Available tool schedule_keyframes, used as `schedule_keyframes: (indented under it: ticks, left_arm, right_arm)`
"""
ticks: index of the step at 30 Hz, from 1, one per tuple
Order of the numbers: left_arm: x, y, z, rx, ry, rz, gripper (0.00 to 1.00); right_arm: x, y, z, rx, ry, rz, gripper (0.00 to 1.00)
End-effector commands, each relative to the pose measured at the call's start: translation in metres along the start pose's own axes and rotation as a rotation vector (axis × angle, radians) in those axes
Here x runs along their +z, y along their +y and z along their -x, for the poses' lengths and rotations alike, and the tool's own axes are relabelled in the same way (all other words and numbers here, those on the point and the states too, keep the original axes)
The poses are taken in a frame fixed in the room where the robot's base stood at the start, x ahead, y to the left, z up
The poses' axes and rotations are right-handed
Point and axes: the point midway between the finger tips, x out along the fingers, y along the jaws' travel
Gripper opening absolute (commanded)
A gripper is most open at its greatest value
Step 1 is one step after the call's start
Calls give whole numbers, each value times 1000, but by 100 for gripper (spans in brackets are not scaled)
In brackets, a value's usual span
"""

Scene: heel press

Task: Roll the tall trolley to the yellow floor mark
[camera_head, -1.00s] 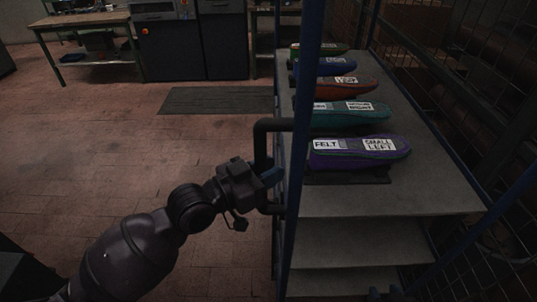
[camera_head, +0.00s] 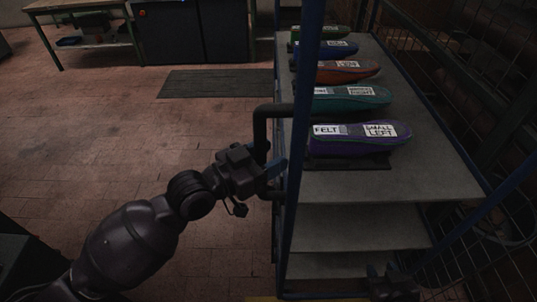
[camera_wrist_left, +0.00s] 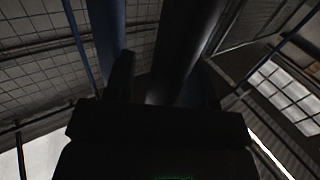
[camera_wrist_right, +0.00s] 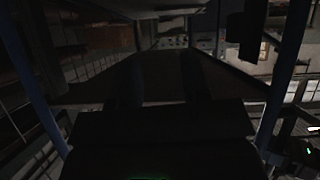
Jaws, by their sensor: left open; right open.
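The tall trolley has blue posts (camera_head: 299,150), grey shelves (camera_head: 420,185) and a black side handle (camera_head: 259,135). It fills the right half of the head view. My left gripper (camera_head: 274,170) is at the handle, beside the near blue post. It is open; in the left wrist view my fingers (camera_wrist_left: 165,80) flank a dark bar. My right gripper (camera_head: 392,282) is open, low at the trolley's near right side and partly hidden in shadow. A thin yellow strip (camera_head: 265,299) shows at the bottom edge; I cannot tell if it is the floor mark.
Several labelled insoles lie on the top shelf, a purple one (camera_head: 358,140) nearest. A dark mat (camera_head: 215,83) lies on the brick-coloured floor. A workbench (camera_head: 85,30) and dark cabinets (camera_head: 195,30) stand behind. Mesh caging (camera_head: 465,70) is at the right.

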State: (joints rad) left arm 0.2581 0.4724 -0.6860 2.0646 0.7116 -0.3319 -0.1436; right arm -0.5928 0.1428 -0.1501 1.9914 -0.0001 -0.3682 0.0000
Motion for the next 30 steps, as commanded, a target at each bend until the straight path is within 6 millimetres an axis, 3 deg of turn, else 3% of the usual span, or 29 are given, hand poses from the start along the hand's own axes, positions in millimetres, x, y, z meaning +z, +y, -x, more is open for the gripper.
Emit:
schedule_keyframes:
  ticks: [5, 21, 30]
  left_arm:
    - [0, 0, 6, -1, -2, 0, 51]
    - [0, 0, 69, 0, -1, -1, 51]
    - [0, 0, 75, 0, 0, 0, 51]
  right_arm:
    - [2, 0, 2, 1, -6, -1, 43]
    - [8, 1, 6, 3, -22, -3, 43]
    - [3, 0, 3, 1, -10, -1, 43]
